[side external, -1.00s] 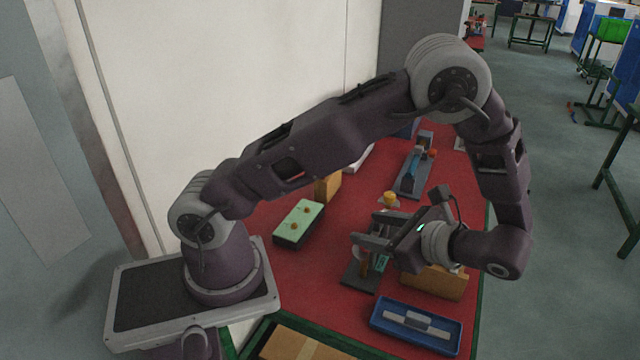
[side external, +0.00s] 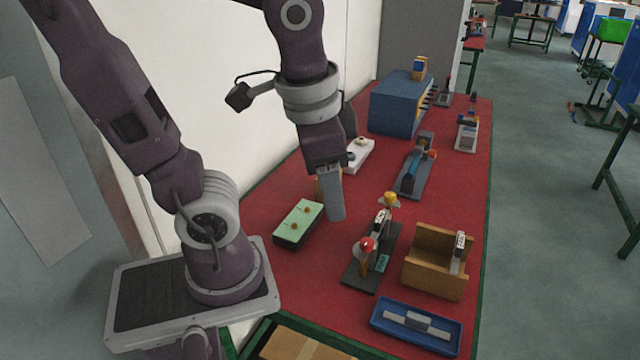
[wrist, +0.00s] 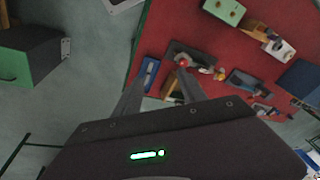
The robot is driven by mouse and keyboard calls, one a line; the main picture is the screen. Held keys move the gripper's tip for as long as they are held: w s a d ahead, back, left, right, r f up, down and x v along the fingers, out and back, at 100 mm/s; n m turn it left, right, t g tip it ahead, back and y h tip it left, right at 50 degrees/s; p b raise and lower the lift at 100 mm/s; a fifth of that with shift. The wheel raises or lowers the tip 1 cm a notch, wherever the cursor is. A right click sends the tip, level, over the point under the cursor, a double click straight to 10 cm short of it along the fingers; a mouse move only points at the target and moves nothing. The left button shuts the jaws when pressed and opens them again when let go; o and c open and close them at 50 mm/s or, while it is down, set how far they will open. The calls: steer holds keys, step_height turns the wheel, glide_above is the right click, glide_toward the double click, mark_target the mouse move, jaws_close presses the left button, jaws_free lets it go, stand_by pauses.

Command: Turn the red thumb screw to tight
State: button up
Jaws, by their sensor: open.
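The red thumb screw (side external: 367,244) is the red knob on the near end of a fixture with a dark base plate (side external: 362,277), which stands on the red table. The fixture also carries a yellow-topped part at its far end. In the wrist view the red thumb screw (wrist: 184,62) shows small, close to the right finger's tip in the picture. My gripper (side external: 335,214) points down, above and to the left of the fixture, apart from it and empty. In the wrist view its two fingers (wrist: 162,78) are spread open.
A wooden holder (side external: 437,270) stands right of the fixture, and a blue tray (side external: 415,328) lies in front. A green-topped box (side external: 299,222) is to the left. Behind are a dark rail device (side external: 412,180) and a blue box (side external: 395,108).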

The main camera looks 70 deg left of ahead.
steer(key=s+n+t, duration=0.1)
steer(key=d+r+t+h, duration=0.1)
steer(key=shift+s+r+n+t, duration=0.15)
steer(key=shift+s+n+t, duration=0.25)
